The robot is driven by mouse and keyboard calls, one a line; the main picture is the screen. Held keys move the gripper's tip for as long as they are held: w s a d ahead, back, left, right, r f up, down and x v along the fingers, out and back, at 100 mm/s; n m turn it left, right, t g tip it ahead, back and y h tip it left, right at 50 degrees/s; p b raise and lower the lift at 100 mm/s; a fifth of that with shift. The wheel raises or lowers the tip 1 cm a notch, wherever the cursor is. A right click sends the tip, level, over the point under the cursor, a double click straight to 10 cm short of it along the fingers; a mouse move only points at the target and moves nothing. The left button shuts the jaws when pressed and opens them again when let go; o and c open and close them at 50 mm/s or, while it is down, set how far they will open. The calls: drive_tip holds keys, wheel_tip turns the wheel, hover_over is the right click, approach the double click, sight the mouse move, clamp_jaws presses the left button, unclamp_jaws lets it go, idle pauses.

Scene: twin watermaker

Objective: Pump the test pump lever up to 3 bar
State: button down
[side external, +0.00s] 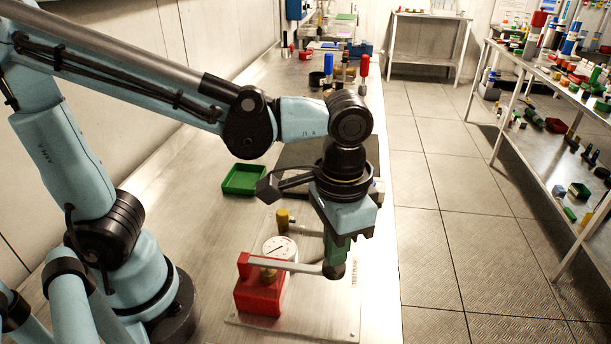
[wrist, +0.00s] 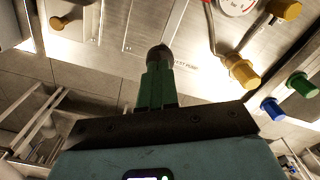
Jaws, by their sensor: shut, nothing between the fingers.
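The red test pump (side external: 258,292) stands on a metal plate. Its silver lever (side external: 296,266) extends right, roughly level, with its far end at my fingertips. The round white gauge (side external: 280,248) is behind the pump; its reading is too small to tell. Part of the gauge shows at the top of the wrist view (wrist: 236,5). My gripper (side external: 335,266) points down with its green fingers shut and empty. In the wrist view the closed fingers (wrist: 158,68) end at a dark grey rounded piece. I cannot tell whether the fingers press on the lever.
A green tray (side external: 244,179) lies on the bench behind the pump. A brass fitting (side external: 283,219) stands behind the gauge. Red- and blue-topped items (side external: 364,68) stand farther back. The bench's right edge is close to my gripper, with open floor (side external: 440,250) beyond.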

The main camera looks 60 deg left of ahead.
drive_tip(key=shift+f, duration=2.15)
drive_tip(key=shift+r, duration=2.45)
drive_tip(key=shift+r, duration=3)
drive_tip(key=w+a+f+n+t, duration=0.1)
drive_tip(key=a+f+t, duration=0.1)
drive_tip(key=a, duration=0.5)
drive_tip(key=w+a+f+n+t, duration=0.2)
drive_tip(key=a+t, duration=0.3)
drive_tip(key=a, duration=0.3)
drive_tip(key=shift+f, duration=0.35)
drive_tip(key=c, duration=1.8)
unclamp_jaws()
